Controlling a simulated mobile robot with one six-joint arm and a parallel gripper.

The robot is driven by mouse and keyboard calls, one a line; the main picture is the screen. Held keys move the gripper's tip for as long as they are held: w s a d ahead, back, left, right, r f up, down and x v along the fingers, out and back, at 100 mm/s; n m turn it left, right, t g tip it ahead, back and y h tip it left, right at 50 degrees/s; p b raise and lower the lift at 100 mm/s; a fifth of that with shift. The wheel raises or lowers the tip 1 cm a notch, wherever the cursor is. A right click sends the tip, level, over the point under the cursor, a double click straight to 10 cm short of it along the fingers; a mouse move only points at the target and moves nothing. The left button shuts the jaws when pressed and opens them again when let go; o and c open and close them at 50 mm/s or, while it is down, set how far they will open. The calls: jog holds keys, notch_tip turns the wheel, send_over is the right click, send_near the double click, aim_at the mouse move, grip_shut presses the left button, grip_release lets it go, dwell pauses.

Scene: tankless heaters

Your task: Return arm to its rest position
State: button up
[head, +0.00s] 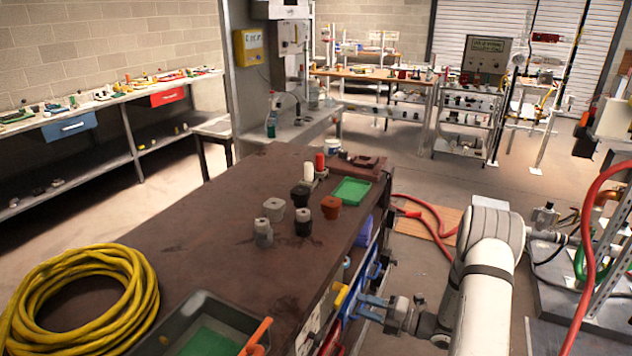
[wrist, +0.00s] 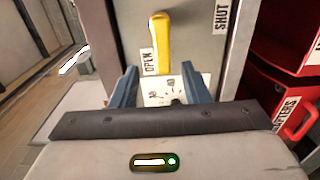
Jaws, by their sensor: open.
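My gripper (head: 364,306) is at the right side of the brown workbench (head: 200,225), below its top. My white arm (head: 484,290) reaches to it from the lower right. In the wrist view my gripper (wrist: 160,86) has its two blue fingers apart, with nothing between them. A yellow lever handle (wrist: 159,42) stands upright on a grey panel (wrist: 190,30) just beyond the fingers, apart from them. The panel has an OPEN label left of the handle and a SHUT label to its right.
Red bins (wrist: 285,80) stand right of the panel in the wrist view. On the bench lie a coiled yellow hose (head: 80,300), a grey tray (head: 205,320), a green tray (head: 350,191) and several small fittings. A red hose (head: 430,215) crosses the floor behind my arm.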

jog(key=s+a+r+n+g+h, duration=0.3)
jog(key=s+a+r+n+g, duration=0.2)
jog(key=s+r+n, duration=0.45)
jog(key=s+a+r+n+g+h, duration=0.2)
jog(key=s+a+r+n+g, duration=0.3)
jog(key=n, duration=0.7)
jog(key=s+d+r+n+t+h, duration=0.2)
jog(key=s+r+n+h, duration=0.3)
jog(key=n, duration=0.5)
jog(key=s+d+r+n+t+h, duration=0.2)
jog(key=s+d+r+n+h, duration=0.2)
jog(key=n, duration=0.6)
jog(key=shift+s+d+r+h, duration=0.3)
jog(key=shift+s+r+h, duration=0.2)
jog(key=shift+s+h, duration=0.45)
jog(key=shift+c, duration=0.6)
